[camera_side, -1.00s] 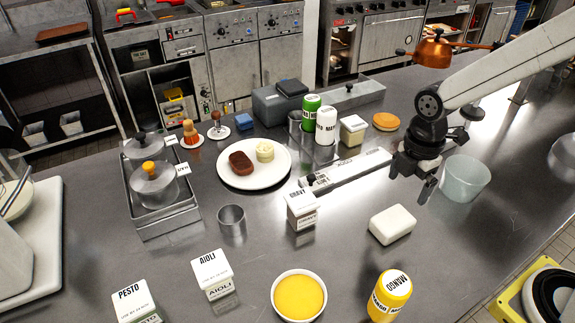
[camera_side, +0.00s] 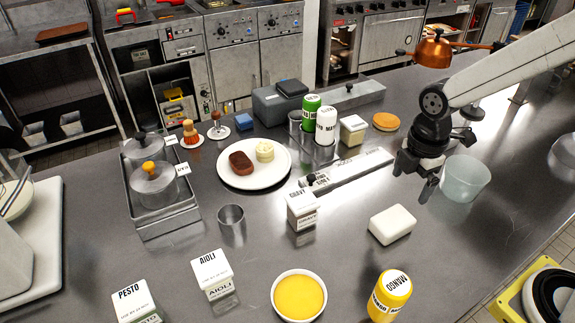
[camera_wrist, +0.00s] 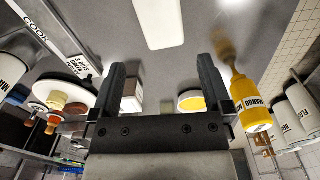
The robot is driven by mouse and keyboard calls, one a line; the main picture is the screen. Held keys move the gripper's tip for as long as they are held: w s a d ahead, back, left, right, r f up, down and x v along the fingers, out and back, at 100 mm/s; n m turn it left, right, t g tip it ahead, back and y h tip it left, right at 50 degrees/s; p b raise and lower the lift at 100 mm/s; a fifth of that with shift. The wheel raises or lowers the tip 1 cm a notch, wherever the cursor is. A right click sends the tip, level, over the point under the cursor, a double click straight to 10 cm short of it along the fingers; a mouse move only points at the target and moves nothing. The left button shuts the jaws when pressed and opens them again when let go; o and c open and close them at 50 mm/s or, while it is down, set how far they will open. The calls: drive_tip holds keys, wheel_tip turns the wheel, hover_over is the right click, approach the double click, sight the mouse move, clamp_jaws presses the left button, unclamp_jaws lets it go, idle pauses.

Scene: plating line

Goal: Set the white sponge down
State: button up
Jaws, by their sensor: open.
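The white sponge (camera_side: 392,224) lies flat on the steel counter (camera_side: 350,262), right of the gravy box. In the wrist view the white sponge (camera_wrist: 159,22) shows at the top, beyond my fingertips and between their lines. My gripper (camera_side: 417,187) is open and empty, above and a little right of the sponge, apart from it. In the wrist view my gripper (camera_wrist: 166,72) shows its two dark fingers spread wide with nothing between them touching.
The gravy box (camera_side: 303,210) stands left of the sponge. The mango bottle (camera_side: 389,296) and a bowl of yellow sauce (camera_side: 299,297) are in front. A clear tub (camera_side: 465,178) stands close to the right of my gripper. Counter right of the sponge is clear.

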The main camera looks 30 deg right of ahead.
drive_tip(key=s+d+m, duration=0.1)
drive_tip(key=m, duration=0.3)
drive_tip(key=d+f+m+t, duration=0.1)
drive_tip(key=m, duration=0.4)
drive_tip(key=s+d+m+t, duration=0.1)
drive_tip(key=m, duration=0.3)
drive_tip(key=shift+s+f+m, duration=0.3)
drive_tip(key=shift+f, duration=0.1)
drive_tip(key=m, duration=0.3)
drive_tip(key=shift+s+d+f, duration=0.15)
drive_tip(key=shift+s+d, duration=0.1)
drive_tip(key=shift+d, duration=0.1)
drive_tip(key=shift+w, duration=0.1)
idle(0.7)
drive_tip(key=t, duration=0.2)
hover_over(355, 122)
drive_tip(key=s, duration=0.2)
drive_tip(key=shift+s+a+f+m, duration=0.1)
drive_tip(key=shift+f+m, duration=0.2)
drive_tip(key=shift+f, duration=0.15)
